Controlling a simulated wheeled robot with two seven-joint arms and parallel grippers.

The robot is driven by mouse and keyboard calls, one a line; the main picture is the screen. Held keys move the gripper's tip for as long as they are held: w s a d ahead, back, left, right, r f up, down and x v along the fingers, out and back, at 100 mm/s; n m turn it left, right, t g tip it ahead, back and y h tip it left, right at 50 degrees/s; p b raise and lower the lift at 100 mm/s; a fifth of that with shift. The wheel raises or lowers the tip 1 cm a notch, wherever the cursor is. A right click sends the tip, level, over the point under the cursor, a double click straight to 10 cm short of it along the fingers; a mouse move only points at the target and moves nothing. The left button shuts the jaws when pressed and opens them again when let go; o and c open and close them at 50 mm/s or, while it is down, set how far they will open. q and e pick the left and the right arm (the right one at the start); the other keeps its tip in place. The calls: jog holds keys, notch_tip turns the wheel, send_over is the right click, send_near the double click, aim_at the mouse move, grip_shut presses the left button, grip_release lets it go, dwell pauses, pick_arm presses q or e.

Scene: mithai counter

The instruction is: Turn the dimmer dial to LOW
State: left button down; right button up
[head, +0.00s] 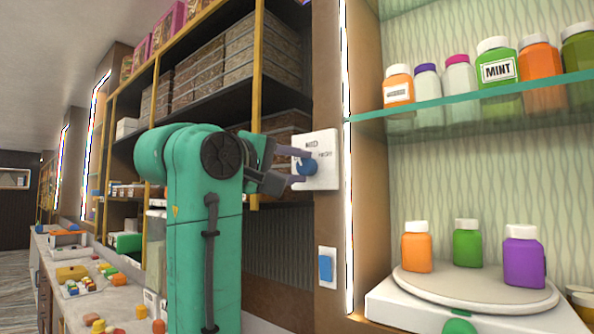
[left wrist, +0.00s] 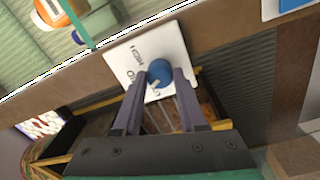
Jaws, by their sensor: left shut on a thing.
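The blue dimmer dial (head: 307,167) sits on a white plate (head: 325,147) on the brown post. My left gripper (head: 303,160) reaches the plate from the left and is shut on the dial. In the left wrist view the dial (left wrist: 159,72) lies between the fingertips (left wrist: 159,82), with HIGH beside it and other lettering partly covered. I cannot tell which mark the dial points to. My right gripper is not in view.
A blue rocker switch (head: 326,268) is on the post below the plate. To the right, a glass shelf (head: 460,105) holds several bottles above a round turntable (head: 440,287) with three bottles. Shelves of boxes (head: 225,60) stand behind my arm; a cluttered counter (head: 100,310) is at lower left.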

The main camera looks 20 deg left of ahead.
pick_arm(q)
jog(key=n, duration=0.3)
jog(key=shift+n, duration=0.4)
jog(key=shift+n+y, duration=0.3)
jog(key=shift+n, duration=1.2)
jog(key=shift+c, duration=2.3)
grip_release()
jog(key=shift+b, duration=0.3)
